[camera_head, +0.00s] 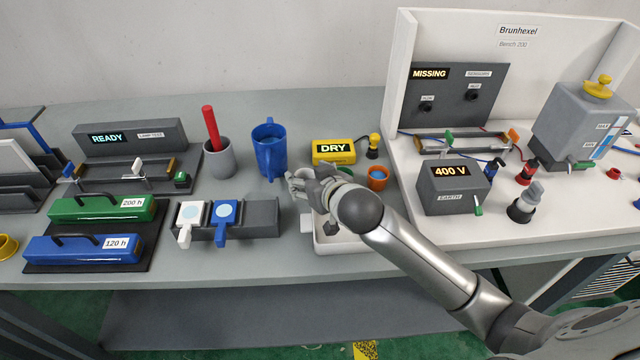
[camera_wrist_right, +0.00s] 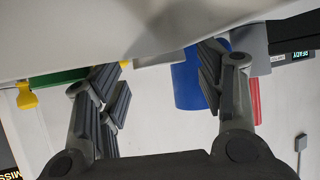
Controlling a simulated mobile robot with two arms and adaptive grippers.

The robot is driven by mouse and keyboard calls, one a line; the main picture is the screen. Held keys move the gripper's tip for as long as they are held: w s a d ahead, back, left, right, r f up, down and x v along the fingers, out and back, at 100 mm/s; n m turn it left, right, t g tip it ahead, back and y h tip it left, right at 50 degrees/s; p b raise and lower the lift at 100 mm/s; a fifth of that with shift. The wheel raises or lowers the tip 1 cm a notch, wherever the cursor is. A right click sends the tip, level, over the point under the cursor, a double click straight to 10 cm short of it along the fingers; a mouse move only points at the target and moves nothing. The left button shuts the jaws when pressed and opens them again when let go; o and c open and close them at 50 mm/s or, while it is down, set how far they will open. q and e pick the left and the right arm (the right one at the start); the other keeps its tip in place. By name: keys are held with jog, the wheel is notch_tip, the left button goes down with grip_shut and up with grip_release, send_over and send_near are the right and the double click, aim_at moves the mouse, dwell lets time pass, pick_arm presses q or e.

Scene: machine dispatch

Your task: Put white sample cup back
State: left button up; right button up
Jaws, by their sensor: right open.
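In the head view, a white square cup-like piece (camera_head: 192,213) with a pale round centre and a front handle sits at the left end of a grey holder block (camera_head: 262,218). A similar blue piece (camera_head: 227,213) sits beside it on the right. My right gripper (camera_head: 305,182) is well to the right of both, above the back left of a white tray (camera_head: 345,246), which my arm partly covers. In the wrist view my right gripper (camera_wrist_right: 163,95) has its fingers apart. I cannot make out a cup held between them. My left gripper is out of view.
A blue mug (camera_head: 268,150) stands behind my gripper, with a grey pot (camera_head: 218,160) holding a red rod. A yellow DRY box (camera_head: 333,150) and orange cup (camera_head: 377,178) are close by. The white bench unit (camera_head: 400,90) stands right.

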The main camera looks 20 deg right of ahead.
jog(key=v, duration=1.1)
jog(key=shift+s, duration=0.25)
